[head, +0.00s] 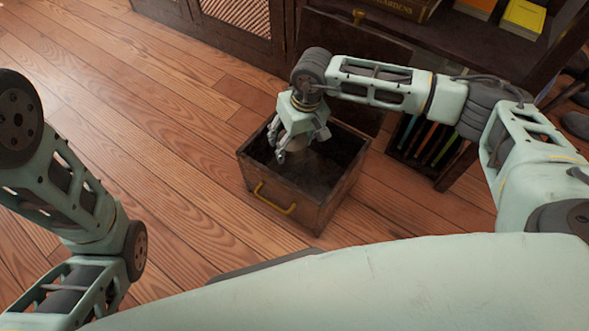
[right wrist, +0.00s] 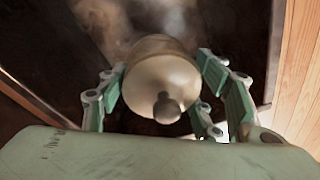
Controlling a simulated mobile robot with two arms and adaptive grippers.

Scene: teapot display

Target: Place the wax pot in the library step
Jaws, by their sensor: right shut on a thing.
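The wax pot (right wrist: 158,75) is a pale, rounded pot with a dark knob, seen large in the right wrist view. My right gripper (right wrist: 165,100) is shut on it, with green-padded fingers on both sides. In the head view my right gripper (head: 298,143) reaches down into the open top of the library step, and the pot is mostly hidden there. The library step (head: 290,206) is an open wooden box with a brass handle on its front, standing on the floor. Whether the pot touches its bottom cannot be told. My left gripper is out of view.
A dark wooden cabinet (head: 235,25) and a shelf with a yellow book (head: 523,17) stand behind. A low rack of coloured books (head: 432,145) is right of the box. The wooden floor (head: 160,130) left of the box is clear.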

